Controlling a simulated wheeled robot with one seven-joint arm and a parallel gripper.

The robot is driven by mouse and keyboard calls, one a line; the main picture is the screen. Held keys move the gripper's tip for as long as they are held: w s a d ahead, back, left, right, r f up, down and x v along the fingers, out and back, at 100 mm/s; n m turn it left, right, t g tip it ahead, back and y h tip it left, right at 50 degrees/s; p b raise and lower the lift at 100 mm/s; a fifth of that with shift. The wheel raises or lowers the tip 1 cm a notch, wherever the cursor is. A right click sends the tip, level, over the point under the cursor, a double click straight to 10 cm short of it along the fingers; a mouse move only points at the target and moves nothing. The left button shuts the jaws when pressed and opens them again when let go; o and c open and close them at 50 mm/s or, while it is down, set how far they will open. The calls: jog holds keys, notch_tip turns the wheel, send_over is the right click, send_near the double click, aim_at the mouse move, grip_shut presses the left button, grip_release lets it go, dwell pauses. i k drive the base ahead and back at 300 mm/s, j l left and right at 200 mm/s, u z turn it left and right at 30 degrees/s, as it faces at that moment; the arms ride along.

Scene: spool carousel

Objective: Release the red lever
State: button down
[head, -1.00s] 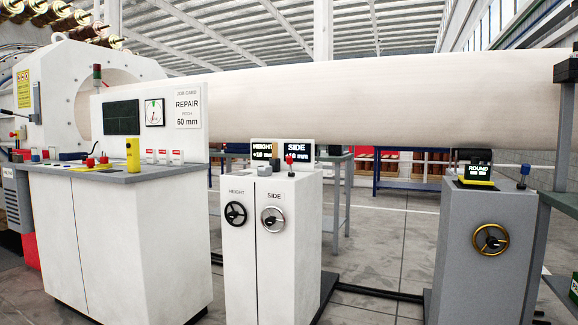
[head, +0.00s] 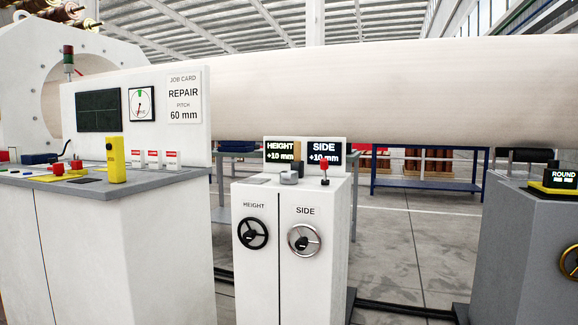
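A small red-topped lever (head: 324,168) stands upright on top of the white middle cabinet (head: 291,240), at its right side in front of the SIDE display (head: 324,152). Its dark lower part rests on the cabinet top. Whether it is latched cannot be told at this size. Red knobs (head: 76,165) also show on the left console, and I cannot tell whether they are levers. My gripper is not in view.
The left console (head: 150,190) carries a yellow block (head: 115,160) and a REPAIR job card. The middle cabinet has HEIGHT (head: 252,233) and SIDE (head: 304,240) handwheels. A grey cabinet (head: 520,255) stands at right. Open floor (head: 410,250) lies between. A long pale cylinder (head: 350,92) spans behind.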

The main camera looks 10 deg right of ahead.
aim_at(323, 161)
jog(key=i+j, duration=0.3)
jog(key=i, duration=0.15)
jog(key=i+j, duration=0.6)
jog(key=i, duration=0.25)
